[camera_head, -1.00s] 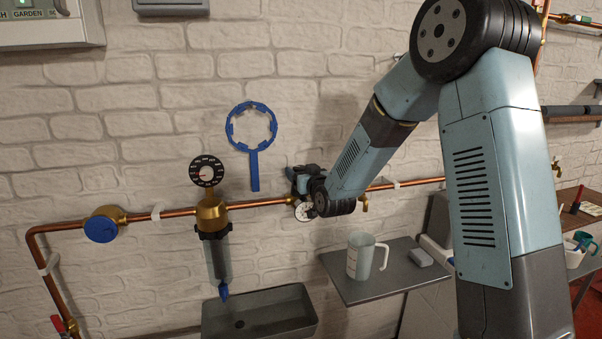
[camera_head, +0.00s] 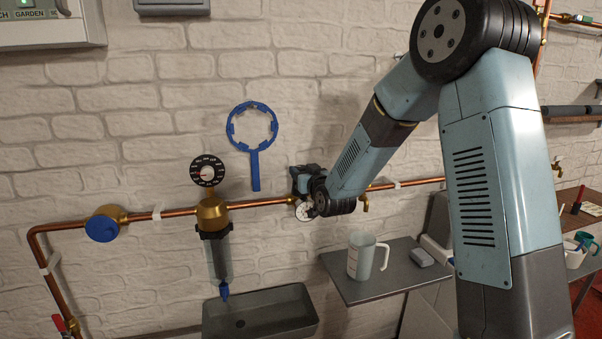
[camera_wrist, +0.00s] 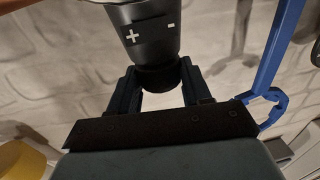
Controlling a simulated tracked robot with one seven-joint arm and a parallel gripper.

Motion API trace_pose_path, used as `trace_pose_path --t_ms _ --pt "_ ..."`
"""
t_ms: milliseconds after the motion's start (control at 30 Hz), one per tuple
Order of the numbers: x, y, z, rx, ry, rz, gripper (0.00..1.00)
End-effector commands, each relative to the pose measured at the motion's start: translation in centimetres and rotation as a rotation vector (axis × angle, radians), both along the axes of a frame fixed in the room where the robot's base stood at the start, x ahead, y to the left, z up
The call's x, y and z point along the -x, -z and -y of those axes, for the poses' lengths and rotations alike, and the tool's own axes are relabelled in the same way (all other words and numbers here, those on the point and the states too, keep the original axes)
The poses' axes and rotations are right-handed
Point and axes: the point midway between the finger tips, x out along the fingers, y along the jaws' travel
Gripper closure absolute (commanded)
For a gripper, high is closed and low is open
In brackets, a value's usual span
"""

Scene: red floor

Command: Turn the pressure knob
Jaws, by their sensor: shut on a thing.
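The pressure knob (camera_wrist: 148,40) is a dark, tapered cylinder with white plus and minus marks, seen close up in the wrist view. My gripper (camera_wrist: 158,76) is shut on the knob's narrower black end, with one finger on each side. In the head view my gripper (camera_head: 305,178) is at the copper pipe on the wall, and the wrist and gripper hide the knob there. A small white gauge (camera_head: 304,211) shows just below the gripper, partly covered by my wrist.
A black dial gauge (camera_head: 207,170) and a filter housing (camera_head: 217,258) are on the pipe to the left. A blue ring wrench (camera_head: 254,171) hangs close by. Below are a grey sink (camera_head: 300,316) and a shelf (camera_head: 350,288) with a jug (camera_head: 361,256).

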Motion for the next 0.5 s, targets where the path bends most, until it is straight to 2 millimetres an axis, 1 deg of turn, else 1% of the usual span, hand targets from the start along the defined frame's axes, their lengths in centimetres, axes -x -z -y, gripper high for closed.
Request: trace_pose_path --t_ms 267,500 --pt "0.03 0.0 0.11 0.001 -0.064 0.0 0.82" --pt "-0.13 0.04 0.37 0.0 -0.197 0.0 0.82"
